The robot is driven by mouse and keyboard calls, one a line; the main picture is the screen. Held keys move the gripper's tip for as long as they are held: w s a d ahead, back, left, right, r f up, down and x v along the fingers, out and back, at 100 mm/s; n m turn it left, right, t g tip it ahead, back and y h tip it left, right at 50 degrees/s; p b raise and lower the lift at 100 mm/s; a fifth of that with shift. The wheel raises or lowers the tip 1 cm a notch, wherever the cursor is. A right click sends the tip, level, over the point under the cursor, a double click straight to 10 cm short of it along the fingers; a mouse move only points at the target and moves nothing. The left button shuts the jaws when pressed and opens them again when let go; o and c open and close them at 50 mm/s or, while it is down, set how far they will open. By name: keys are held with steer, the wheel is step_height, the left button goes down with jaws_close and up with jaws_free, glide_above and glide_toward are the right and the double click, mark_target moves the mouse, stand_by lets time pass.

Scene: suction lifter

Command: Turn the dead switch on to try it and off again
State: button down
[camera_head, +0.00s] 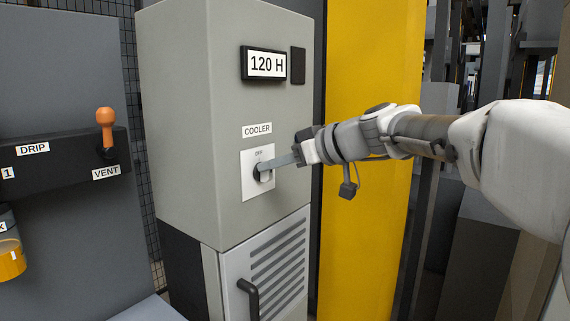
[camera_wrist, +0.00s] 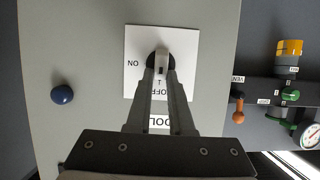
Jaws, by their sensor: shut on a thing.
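The plate reads OFF above the knob in the head view and ON at the right. The wrist view shows the plate upside down, with ON at left and OFF below the knob. The bar seems to line up with OFF. My gripper (camera_head: 266,167) reaches in from the right, its fingers shut on the grip bar; it also shows in the wrist view (camera_wrist: 161,72). The fingers partly hide the knob and OFF.
A display (camera_head: 266,64) reads 120 H above the switch. A blue round knob (camera_wrist: 62,95) sits beside the plate. An orange-handled lever (camera_head: 106,128) stands left of the cabinet by the VENT label. A yellow post (camera_head: 372,60) rises behind my arm.

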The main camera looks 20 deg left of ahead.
steer(key=shift+a+f, duration=0.1)
steer(key=shift+f, duration=0.05)
steer(key=m+g+y, duration=0.1)
steer(key=m, duration=0.3)
steer(key=w+f+m+g+y+p, duration=0.1)
steer(key=m+g+y, duration=0.1)
steer(key=m, duration=0.2)
steer(key=f+m+g+y+p, duration=0.1)
steer(key=m+g+y, duration=0.1)
steer(key=m, duration=0.3)
steer(key=shift+w+d, duration=0.25)
steer(key=shift+w, duration=0.05)
stand_by(0.5)
steer(key=shift+y, duration=0.3)
steer(key=c, duration=0.8)
jaws_free()
steer(key=shift+a, duration=0.2)
steer(key=shift+d, duration=0.1)
